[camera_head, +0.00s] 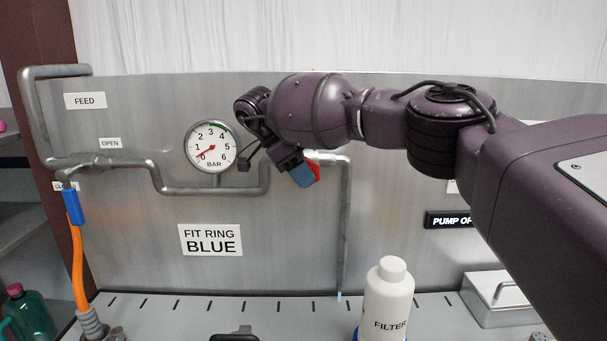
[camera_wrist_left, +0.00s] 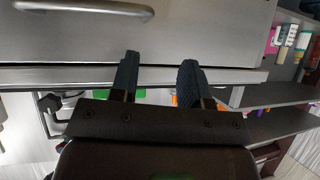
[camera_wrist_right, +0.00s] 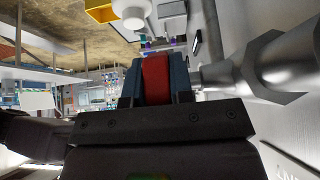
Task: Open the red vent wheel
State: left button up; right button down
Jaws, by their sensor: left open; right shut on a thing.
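The red vent wheel (camera_head: 315,171) shows only as a small red edge in the head view, at the pipe bend right of the gauge. My right gripper (camera_head: 304,173) covers most of it. In the right wrist view a red part of the vent wheel (camera_wrist_right: 157,80) sits between the two fingers of my right gripper (camera_wrist_right: 157,72), which are shut on it. My left gripper (camera_wrist_left: 158,78) is open and empty in the left wrist view, beside a grey metal front with a bar handle. It is outside the head view.
The pressure gauge (camera_head: 210,147) has its red needle near 0. Grey pipes (camera_head: 210,190) run along the metal panel. A white FILTER bottle (camera_head: 388,300) stands on the counter below my right arm. An orange hose (camera_head: 78,260) hangs at left. A metal box (camera_head: 500,298) stands at right.

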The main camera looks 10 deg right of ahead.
jog(key=shift+f, duration=0.1)
jog(key=c, duration=1.3)
grip_release()
jog(key=shift+v, duration=5.4)
